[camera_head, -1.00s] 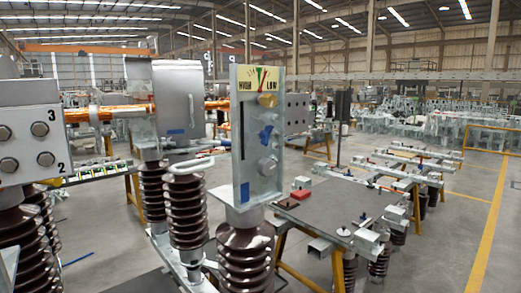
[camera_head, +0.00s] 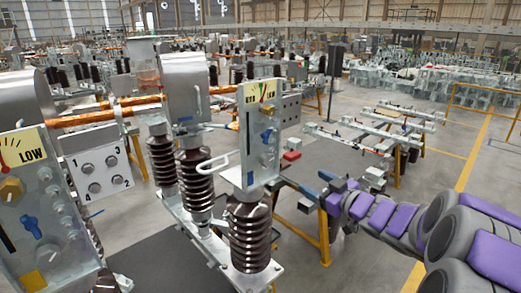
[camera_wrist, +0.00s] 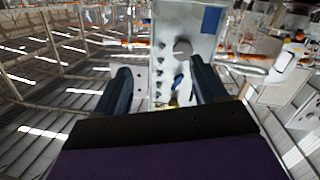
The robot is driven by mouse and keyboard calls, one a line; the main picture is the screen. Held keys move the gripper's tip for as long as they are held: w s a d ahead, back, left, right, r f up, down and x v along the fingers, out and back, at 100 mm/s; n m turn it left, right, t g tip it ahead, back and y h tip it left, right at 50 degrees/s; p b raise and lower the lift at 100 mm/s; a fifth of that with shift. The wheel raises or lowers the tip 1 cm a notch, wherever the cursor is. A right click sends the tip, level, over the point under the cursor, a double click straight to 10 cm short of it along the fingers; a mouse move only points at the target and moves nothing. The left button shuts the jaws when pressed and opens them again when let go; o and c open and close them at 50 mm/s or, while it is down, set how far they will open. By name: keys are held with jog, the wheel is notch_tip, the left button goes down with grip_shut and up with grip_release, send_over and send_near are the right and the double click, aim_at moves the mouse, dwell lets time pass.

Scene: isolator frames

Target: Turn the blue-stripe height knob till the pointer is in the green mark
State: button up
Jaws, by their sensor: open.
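The upright grey panel with a blue stripe (camera_head: 250,179) stands on a brown ribbed insulator in the middle of the head view. Its dial (camera_head: 262,92) has a green mark; the pointer is too small to read against it. Below are a yellow knob (camera_head: 268,111), a blue handle (camera_head: 267,135) and a grey knob (camera_head: 271,153). My gripper (camera_head: 320,190) is open and empty, right of the panel and lower, apart from it. In the wrist view the panel appears upside down, with the blue patch (camera_wrist: 211,20) on top, the grey knob (camera_wrist: 182,48) and blue handle (camera_wrist: 178,82) seen between the fingers.
A second panel with a yellow stripe (camera_head: 35,281) and its own dial stands at the near left. A white handle (camera_head: 212,165) sticks out left of the blue-stripe panel. A dark table with a red block (camera_head: 291,155) lies behind. Open floor is at the right.

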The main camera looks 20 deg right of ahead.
notch_tip(320, 180, up, 2)
jog(key=s+a+n+y+p, duration=0.1)
jog(key=s+a+y, duration=0.2)
send_near(269, 161)
jog(key=x, duration=0.8)
jog(key=shift+w+d+p, duration=0.3)
jog(key=shift+w+d, duration=0.05)
jog(key=shift+w+a, duration=0.35)
jog(key=shift+a+r, duration=0.1)
jog(key=shift+a, duration=0.25)
jog(key=shift+d, duration=0.3)
jog(key=c, duration=0.5)
jog(key=shift+a, duration=0.1)
jog(key=c, duration=0.6)
jog(key=shift+o, duration=0.2)
jog(key=shift+n+b, duration=0.4)
jog(key=shift+n, duration=0.1)
